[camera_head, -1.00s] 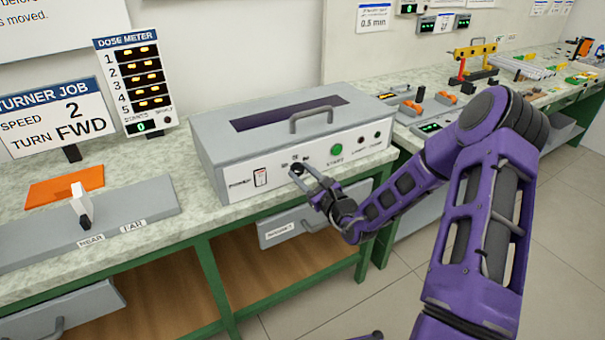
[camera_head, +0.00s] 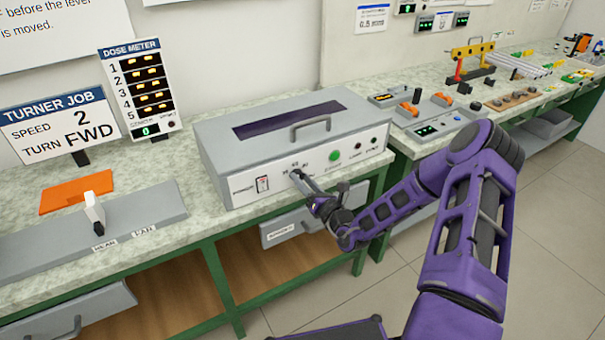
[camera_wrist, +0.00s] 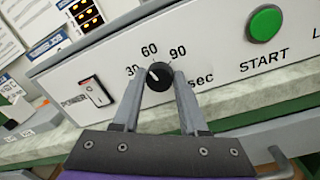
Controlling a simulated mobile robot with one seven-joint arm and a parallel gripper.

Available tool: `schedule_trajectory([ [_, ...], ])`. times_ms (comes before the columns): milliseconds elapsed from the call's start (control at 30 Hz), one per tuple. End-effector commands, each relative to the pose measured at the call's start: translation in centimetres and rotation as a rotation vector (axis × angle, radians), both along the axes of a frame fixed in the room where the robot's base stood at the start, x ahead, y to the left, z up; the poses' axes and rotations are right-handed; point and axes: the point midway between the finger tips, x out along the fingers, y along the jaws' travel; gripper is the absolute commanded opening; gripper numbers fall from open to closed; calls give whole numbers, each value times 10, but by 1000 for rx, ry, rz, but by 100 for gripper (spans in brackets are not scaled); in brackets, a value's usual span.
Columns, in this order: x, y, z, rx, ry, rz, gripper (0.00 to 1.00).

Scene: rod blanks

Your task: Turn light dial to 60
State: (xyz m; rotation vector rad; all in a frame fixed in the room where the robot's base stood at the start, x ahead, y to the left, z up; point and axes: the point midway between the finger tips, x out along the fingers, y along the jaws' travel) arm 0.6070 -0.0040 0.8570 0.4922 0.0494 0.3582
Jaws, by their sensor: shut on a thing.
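A small black round dial (camera_wrist: 159,82) is on the white front panel of a grey box (camera_head: 213,150). Labels 30, 60 and 90 are printed around it, with "sec" at its lower right. Its white pointer mark leans to the upper left in the wrist view and appears to lie between 30 and 60. My gripper (camera_wrist: 159,76) is shut on the dial, one finger on either side. In the head view my gripper (camera_head: 298,176) reaches the panel from the lower right, and its fingers mostly hide the dial.
A green START button (camera_head: 334,156) is right of the dial. A power switch (camera_wrist: 95,91) is on its left. The box lid has a grey handle (camera_head: 310,128). A drawer (camera_head: 290,228) is below the worktop. A dose meter (camera_head: 140,90) stands behind left.

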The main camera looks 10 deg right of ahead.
Motion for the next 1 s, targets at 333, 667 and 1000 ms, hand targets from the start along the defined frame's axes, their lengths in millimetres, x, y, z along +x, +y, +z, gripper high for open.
schedule_trajectory([
  [333,-1,0,0,206,69,0,0],
  [667,0,0,-2,277,92,1,0],
  [1000,0,0,-2,280,93,1,0],
])
